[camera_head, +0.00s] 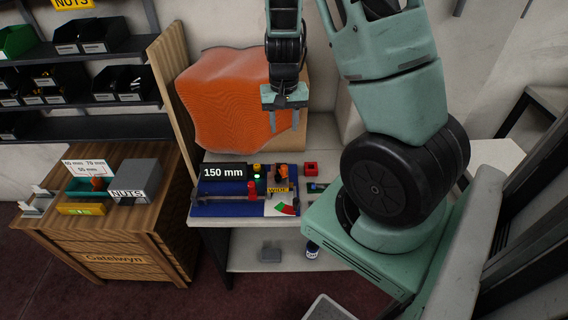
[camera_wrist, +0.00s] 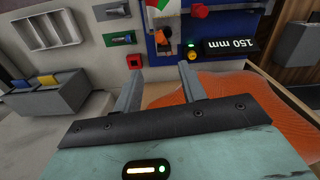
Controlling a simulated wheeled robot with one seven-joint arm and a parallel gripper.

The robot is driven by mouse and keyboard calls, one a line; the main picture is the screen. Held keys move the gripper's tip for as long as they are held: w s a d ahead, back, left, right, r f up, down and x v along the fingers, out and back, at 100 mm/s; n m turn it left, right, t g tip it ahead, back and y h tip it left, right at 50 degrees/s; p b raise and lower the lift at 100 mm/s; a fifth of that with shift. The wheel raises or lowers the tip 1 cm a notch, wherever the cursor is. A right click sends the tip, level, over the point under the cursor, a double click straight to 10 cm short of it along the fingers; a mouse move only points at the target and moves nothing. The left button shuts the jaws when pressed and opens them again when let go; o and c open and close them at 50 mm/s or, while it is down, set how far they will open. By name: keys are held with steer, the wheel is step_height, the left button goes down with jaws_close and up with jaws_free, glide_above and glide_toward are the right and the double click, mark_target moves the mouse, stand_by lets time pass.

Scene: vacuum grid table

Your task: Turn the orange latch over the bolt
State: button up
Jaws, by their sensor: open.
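A small orange part (camera_head: 281,171), which looks like the latch, sits at the back right of the blue board (camera_head: 232,209) on the table. It also shows in the wrist view (camera_wrist: 172,33), partly against a dark piece. I cannot make out the bolt or tell whether the latch lies over it. My gripper (camera_head: 285,126) hangs above and behind the board, in front of the large orange padded block. Its fingers point down, apart and empty. In the wrist view my gripper (camera_wrist: 160,82) shows a clear gap between its fingers, short of the board and touching nothing.
On the board are a black 150 mm sign (camera_head: 222,172), a red knob (camera_head: 251,187) and a lit green lamp (camera_head: 257,177). A red block (camera_head: 311,169) stands right of it. The orange padded block (camera_head: 225,100) fills the space behind. A grey tray (camera_wrist: 48,30) shows in the wrist view.

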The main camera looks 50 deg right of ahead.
mark_target(284, 166)
step_height(284, 166, down, 16)
steer(key=shift+r, duration=0.25)
